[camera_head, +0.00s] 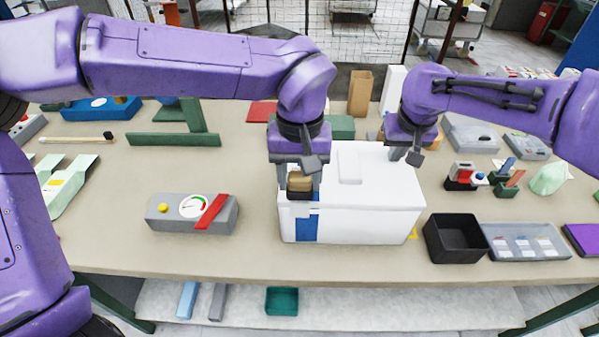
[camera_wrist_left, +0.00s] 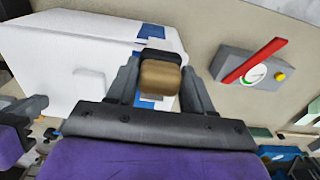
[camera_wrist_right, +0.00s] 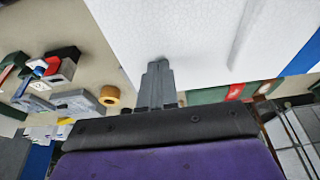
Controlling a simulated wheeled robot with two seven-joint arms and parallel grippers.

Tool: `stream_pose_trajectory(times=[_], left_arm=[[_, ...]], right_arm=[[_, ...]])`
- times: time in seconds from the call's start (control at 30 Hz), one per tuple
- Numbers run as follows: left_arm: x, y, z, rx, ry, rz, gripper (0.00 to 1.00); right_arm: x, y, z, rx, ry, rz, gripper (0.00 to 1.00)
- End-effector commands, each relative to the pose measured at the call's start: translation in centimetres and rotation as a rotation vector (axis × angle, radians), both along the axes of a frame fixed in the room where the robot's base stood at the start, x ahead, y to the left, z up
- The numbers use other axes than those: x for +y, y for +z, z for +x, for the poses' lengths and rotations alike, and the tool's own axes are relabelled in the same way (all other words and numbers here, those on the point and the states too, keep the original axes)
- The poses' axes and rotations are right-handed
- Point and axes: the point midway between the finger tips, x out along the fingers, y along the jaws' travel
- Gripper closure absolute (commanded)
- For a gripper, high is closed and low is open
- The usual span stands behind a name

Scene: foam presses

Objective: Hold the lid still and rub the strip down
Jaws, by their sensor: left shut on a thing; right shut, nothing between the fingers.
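A white box (camera_head: 355,225) with a white lid (camera_head: 385,175) stands on the table in the head view. A blue strip (camera_head: 307,227) runs down its front left side; it also shows on both sides of the block in the left wrist view (camera_wrist_left: 151,31). My left gripper (camera_head: 301,184) is shut on a tan block with a dark base (camera_wrist_left: 160,76), over the strip at the lid's front left edge. The block hides part of the strip; firm contact is hard to tell. My right gripper (camera_wrist_right: 158,66) is shut and empty, its fingertips at the white lid near its back right.
A grey gauge box with a red bar (camera_head: 190,212) stands left of the white box. A black open bin (camera_head: 455,240) and a grey compartment tray (camera_head: 525,243) lie to the right. A tan tape roll (camera_wrist_right: 110,96) sits near my right gripper.

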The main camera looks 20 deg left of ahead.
Motion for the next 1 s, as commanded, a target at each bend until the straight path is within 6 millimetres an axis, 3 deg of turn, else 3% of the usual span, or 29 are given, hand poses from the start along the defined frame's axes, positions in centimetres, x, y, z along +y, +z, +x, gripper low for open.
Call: stream_pose_trajectory(times=[0.77,1.0], left_arm=[[0.0,-2.0,0.0,0.001,-0.001,0.000,0.73],[0.2,-1.9,0.8,0.001,0.001,-0.001,0.73]], right_arm=[[0.0,-0.6,-0.2,0.011,0.002,-0.004,1.00],[0.0,-0.6,-0.2,0.011,0.002,-0.004,1.00]])
